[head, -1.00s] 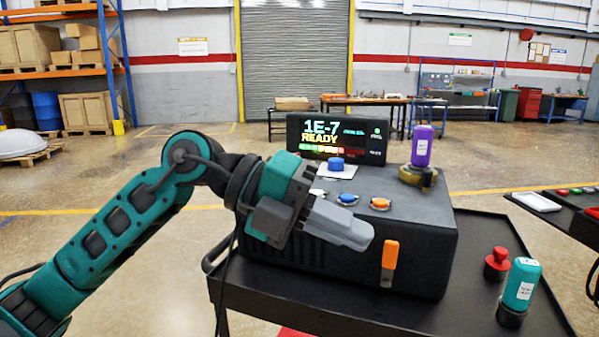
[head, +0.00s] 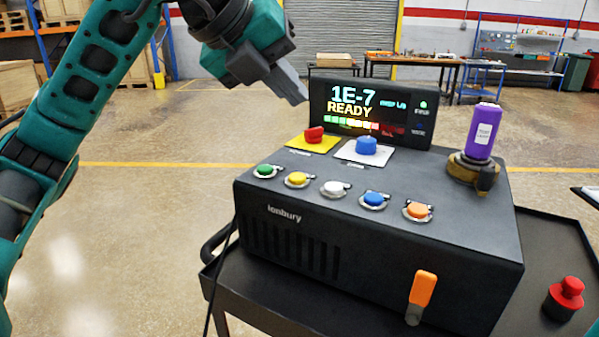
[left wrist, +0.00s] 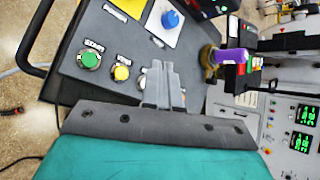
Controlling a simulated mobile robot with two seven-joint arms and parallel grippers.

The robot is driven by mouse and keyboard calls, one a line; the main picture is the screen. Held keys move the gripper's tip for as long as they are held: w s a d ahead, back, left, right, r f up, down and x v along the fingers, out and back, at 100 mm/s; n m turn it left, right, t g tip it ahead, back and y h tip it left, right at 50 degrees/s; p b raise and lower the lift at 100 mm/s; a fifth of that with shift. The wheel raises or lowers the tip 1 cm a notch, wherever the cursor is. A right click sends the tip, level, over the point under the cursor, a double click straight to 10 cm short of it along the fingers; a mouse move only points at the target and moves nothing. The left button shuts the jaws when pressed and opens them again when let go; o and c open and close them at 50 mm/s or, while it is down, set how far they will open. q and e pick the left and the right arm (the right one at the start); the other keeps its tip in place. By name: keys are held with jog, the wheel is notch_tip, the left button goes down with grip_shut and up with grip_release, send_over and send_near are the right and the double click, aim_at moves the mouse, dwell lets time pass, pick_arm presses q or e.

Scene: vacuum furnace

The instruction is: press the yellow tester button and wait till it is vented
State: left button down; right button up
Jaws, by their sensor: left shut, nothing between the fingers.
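The black tester, marked "ionbury" (head: 262,217), has a row of buttons on its top. The yellow button (head: 297,179) sits between the green one and the white one. It also shows in the left wrist view (left wrist: 121,72), left of my fingers. The tester's display (head: 370,108) reads "1E-7 READY" with a lit coloured bar. My left gripper (head: 303,98) is shut and empty, in the air above the tester's left back part. In the left wrist view its fingertips (left wrist: 162,68) appear beside the yellow button, apart from it. My right gripper is not in view.
The row also has green (head: 265,171), white (head: 334,188), blue (head: 374,200) and orange (head: 418,211) buttons. Behind are a red knob (head: 313,134) and a blue knob (head: 367,145). A purple canister (head: 482,132) stands at the right. A red mushroom-shaped piece (head: 565,295) is on the cart.

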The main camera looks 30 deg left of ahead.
pick_arm(q)
send_over(291, 178)
notch_tip(291, 178, down, 4)
jog(key=shift+f+b, duration=0.2)
jog(key=shift+b, duration=0.1)
notch_tip(291, 178, down, 4)
jog(key=b, duration=0.3)
jog(key=shift+r, duration=0.25)
jog(key=shift+f+b, duration=0.5)
jog(key=shift+f, duration=0.15)
dwell(1.1)
jog(key=shift+f+b, duration=0.25)
jog(key=shift+b, duration=0.2)
